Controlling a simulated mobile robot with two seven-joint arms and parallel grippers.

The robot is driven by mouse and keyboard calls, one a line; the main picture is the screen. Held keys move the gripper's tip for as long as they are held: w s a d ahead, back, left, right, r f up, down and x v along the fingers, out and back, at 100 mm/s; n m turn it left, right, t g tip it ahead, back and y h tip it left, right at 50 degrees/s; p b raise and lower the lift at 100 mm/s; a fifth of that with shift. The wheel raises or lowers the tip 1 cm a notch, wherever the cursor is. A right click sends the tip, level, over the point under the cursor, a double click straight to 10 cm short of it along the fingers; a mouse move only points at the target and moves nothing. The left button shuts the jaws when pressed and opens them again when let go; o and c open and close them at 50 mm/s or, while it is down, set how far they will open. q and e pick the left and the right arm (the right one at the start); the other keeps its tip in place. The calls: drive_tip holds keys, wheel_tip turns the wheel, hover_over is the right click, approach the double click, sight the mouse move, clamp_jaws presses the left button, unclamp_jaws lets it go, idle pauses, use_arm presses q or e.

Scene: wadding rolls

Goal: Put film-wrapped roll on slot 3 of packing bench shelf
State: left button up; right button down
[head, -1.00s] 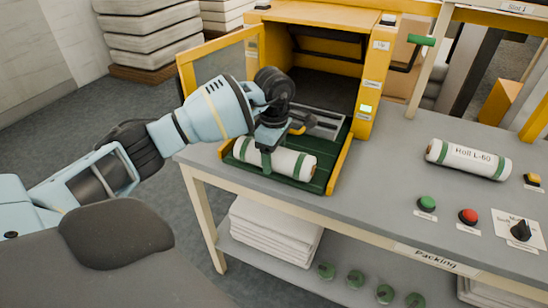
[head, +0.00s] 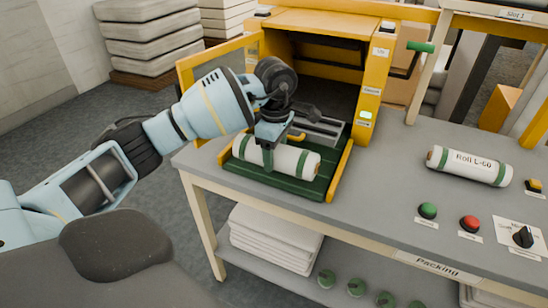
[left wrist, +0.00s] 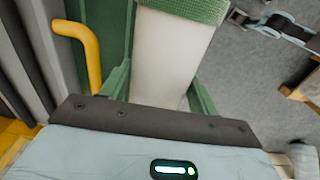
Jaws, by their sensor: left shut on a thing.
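A white roll with green end bands (head: 297,161) is at the yellow machine's green tray (head: 325,188) in the head view. My left gripper (head: 268,156) comes from above and is shut around the roll's middle. The roll seems to be just above the tray; any gap is hard to judge. In the left wrist view the roll's white body (left wrist: 170,55) lies between the green fingers. My right gripper is not in view. A shelf stands at the upper right with a "Slot 1" label (head: 515,15); slot 3 is not seen.
The yellow machine (head: 335,22) stands open around the tray, its door (head: 222,75) swung left. A second roll labelled "Roll L-60" (head: 468,165) lies on the grey bench (head: 385,165). Green (head: 428,210) and red (head: 470,223) buttons sit near the front edge. The bench middle is clear.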

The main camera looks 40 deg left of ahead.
use_arm(q)
drive_tip(key=s+d+r, duration=0.1)
drive_tip(key=s+d, duration=0.8)
drive_tip(key=d, duration=0.3)
drive_tip(key=shift+b, duration=0.3)
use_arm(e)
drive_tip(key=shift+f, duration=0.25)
